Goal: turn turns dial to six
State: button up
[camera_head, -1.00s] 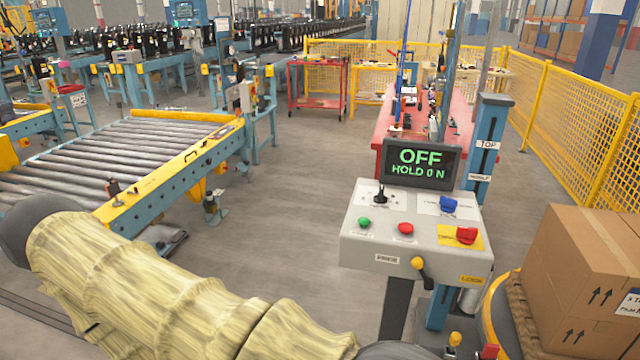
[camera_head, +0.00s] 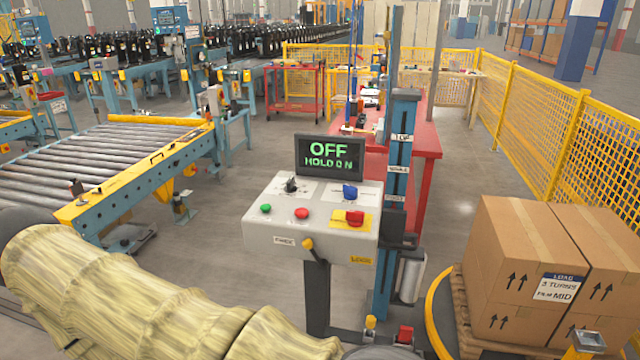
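A grey control box (camera_head: 262,232) stands on a dark post right of the picture's middle. Its sloped top carries a black knob (camera_head: 291,185) on a white plate, a blue knob (camera_head: 350,192) on another white plate, a green button (camera_head: 266,208), a red button (camera_head: 302,213) and a red switch (camera_head: 355,218) on yellow. The plate print is too small to read, so I cannot tell which knob is the turns dial or its setting. The screen (camera_head: 330,157) above reads "OFF" and "HOLD 0 N". My sleeved arm crosses the lower left; my gripper is not visible.
A yellow-handled lever (camera_head: 308,244) sticks out of the box's front. A blue mast (camera_head: 401,150) stands behind it. Cartons (camera_head: 510,230) labelled "3 TURNS" and "MID" sit on a pallet at right. A roller conveyor (camera_head: 100,165) is at left. Floor between conveyor and box is clear.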

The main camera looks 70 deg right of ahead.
aim_at(289, 187)
jog(key=k, duration=0.05)
jog(key=z, duration=1.15)
